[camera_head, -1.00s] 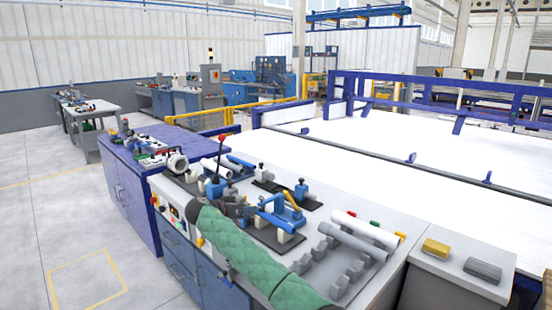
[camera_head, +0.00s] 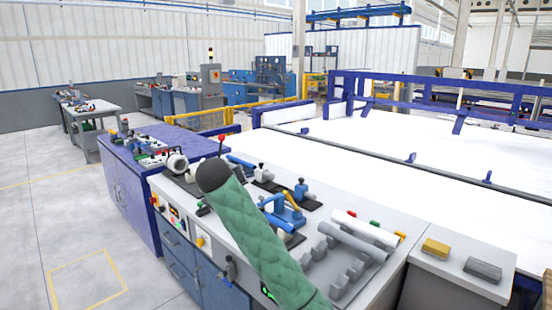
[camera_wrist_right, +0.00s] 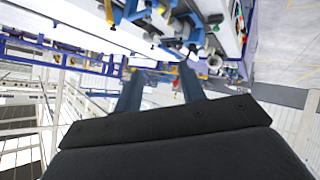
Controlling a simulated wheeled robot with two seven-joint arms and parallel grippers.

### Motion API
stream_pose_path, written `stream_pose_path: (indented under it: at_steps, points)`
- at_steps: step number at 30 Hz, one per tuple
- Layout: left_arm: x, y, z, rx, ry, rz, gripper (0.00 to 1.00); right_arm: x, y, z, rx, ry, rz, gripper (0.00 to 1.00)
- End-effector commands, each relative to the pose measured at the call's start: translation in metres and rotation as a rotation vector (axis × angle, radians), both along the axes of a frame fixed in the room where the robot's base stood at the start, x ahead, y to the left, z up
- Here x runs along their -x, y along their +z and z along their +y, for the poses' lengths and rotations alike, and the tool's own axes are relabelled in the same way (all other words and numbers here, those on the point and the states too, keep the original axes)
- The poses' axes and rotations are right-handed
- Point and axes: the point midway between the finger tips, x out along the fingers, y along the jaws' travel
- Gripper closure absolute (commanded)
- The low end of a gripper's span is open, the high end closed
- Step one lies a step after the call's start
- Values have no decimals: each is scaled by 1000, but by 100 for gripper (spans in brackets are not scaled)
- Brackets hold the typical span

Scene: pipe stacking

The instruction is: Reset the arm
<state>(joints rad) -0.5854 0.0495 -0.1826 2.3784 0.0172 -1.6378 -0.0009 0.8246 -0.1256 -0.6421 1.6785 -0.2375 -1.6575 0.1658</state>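My right arm (camera_head: 250,235), in a green quilted sleeve with a dark rounded end, reaches up from the bottom of the head view across the bench. It covers part of the bench top and fixtures. The right gripper does not show in the head view. In the right wrist view its two dark fingers (camera_wrist_right: 160,88) stand apart with nothing visible between them. A white pipe (camera_head: 366,229) and a greyer pipe (camera_head: 352,243) lie side by side near the grey notched rack (camera_head: 345,285). My left gripper is not in view.
Blue clamp fixtures (camera_head: 284,212) stand on the bench behind the arm. A yellow block (camera_head: 436,248) and a dark grey block (camera_head: 482,270) sit on the right end. A blue-railed white platform (camera_head: 420,165) lies behind the bench. The floor (camera_head: 60,220) at left is clear.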

Motion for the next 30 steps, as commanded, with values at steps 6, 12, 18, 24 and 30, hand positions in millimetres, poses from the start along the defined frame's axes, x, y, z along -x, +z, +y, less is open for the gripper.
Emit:
stream_pose_path:
  at_steps: [6,12,18,24,30]
  points:
    - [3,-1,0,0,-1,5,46,47,-34,-43,-80,98,48,60]
    - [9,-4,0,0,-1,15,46,88,-74,-83,-149,135,90,60]
    - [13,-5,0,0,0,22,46,130,-119,-122,-219,131,137,60]
    - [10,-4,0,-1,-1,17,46,175,-164,-159,-280,104,191,60]
    - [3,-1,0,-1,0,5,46,223,-210,-194,-318,64,253,60]
